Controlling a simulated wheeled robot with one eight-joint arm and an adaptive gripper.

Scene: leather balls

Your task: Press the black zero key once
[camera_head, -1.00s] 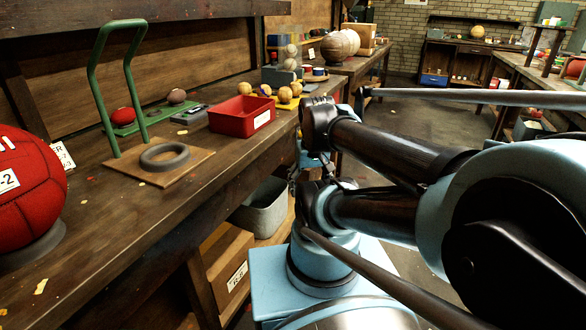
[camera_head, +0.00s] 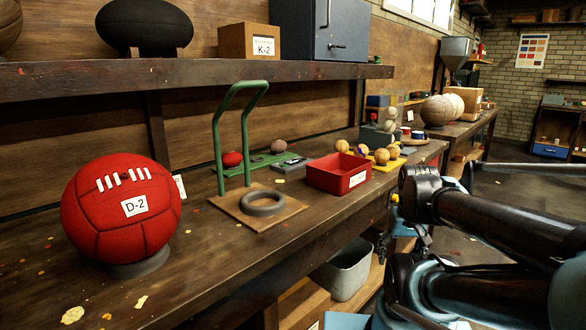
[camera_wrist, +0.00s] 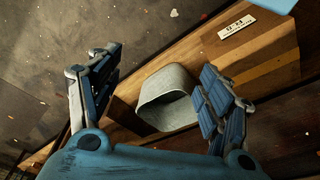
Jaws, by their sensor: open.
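No key marked zero can be made out. A small dark grey device with a light patch (camera_head: 289,165) lies on the long workbench (camera_head: 225,275), between the green rack (camera_head: 258,160) and the red tray (camera_head: 338,182). Its keys are too small to tell. My gripper (camera_wrist: 162,62) is open and empty in the wrist view, its two blue fingers spread wide. It points towards a grey bin (camera_wrist: 165,92) below the bench, apart from the device. The device is not in the wrist view.
A red ball marked D-2 (camera_head: 120,215) sits on a ring at the left. A green handle frame (camera_head: 216,150) rises from a board with a dark ring (camera_head: 262,203), in front of the device. A shelf (camera_head: 190,78) overhangs the bench. Yellow balls (camera_head: 382,156) lie behind the red tray.

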